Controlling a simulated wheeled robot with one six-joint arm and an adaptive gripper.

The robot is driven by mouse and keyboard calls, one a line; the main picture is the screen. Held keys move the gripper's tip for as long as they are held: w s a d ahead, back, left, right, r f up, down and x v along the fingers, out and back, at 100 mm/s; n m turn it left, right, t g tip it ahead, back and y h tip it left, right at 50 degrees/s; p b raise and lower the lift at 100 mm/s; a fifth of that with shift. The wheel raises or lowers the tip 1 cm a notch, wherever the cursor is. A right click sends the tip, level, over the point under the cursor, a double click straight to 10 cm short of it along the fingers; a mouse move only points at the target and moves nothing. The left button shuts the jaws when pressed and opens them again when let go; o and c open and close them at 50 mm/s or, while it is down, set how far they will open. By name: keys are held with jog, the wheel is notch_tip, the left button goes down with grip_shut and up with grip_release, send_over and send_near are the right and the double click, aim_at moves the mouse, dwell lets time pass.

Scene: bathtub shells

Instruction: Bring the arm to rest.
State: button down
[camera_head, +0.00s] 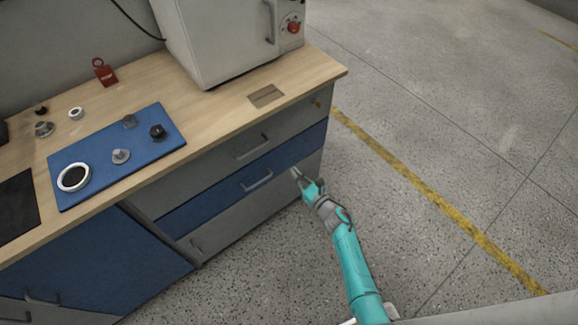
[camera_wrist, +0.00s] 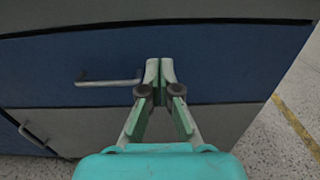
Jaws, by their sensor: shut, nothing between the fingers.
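My gripper (camera_head: 297,174) is at the end of my teal arm, in front of the cabinet's drawers and to the right of the blue drawer's handle (camera_head: 257,181). In the wrist view my gripper (camera_wrist: 160,67) has its two fingertips together, with nothing between them. The blue drawer front (camera_wrist: 222,62) fills much of that view behind the fingers. Its handle (camera_wrist: 108,80) is just left of the fingertips. I cannot tell the exact gap between the fingertips and the drawer front.
The wooden worktop (camera_head: 215,108) holds a blue mat (camera_head: 100,182) with several small parts, a red padlock-shaped item (camera_head: 104,72) and a pale machine (camera_head: 222,40). Speckled floor (camera_head: 450,120) with a yellow line (camera_head: 420,187) lies open to the right.

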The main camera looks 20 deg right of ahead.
jog(key=v, duration=0.3)
jog(key=shift+s+d, duration=0.1)
jog(key=shift+s, duration=0.15)
jog(key=s+a+r+m+h, duration=0.1)
jog(key=s+a+r+m, duration=0.1)
jog(key=s+m, duration=0.6)
jog(key=s+a+r+m+h, duration=0.25)
jog(key=s+m, duration=0.35)
jog(key=s, duration=0.4)
jog(key=s+a+r+m+h, duration=0.1)
jog(key=s+r+m, duration=0.1)
jog(key=s+m, duration=0.6)
jog(key=s+r+m+g, duration=0.2)
jog(key=s+r+m, duration=1.5)
jog(key=s, duration=0.1)
jog(key=shift+s+r+g, duration=0.3)
jog(key=shift+r, duration=0.05)
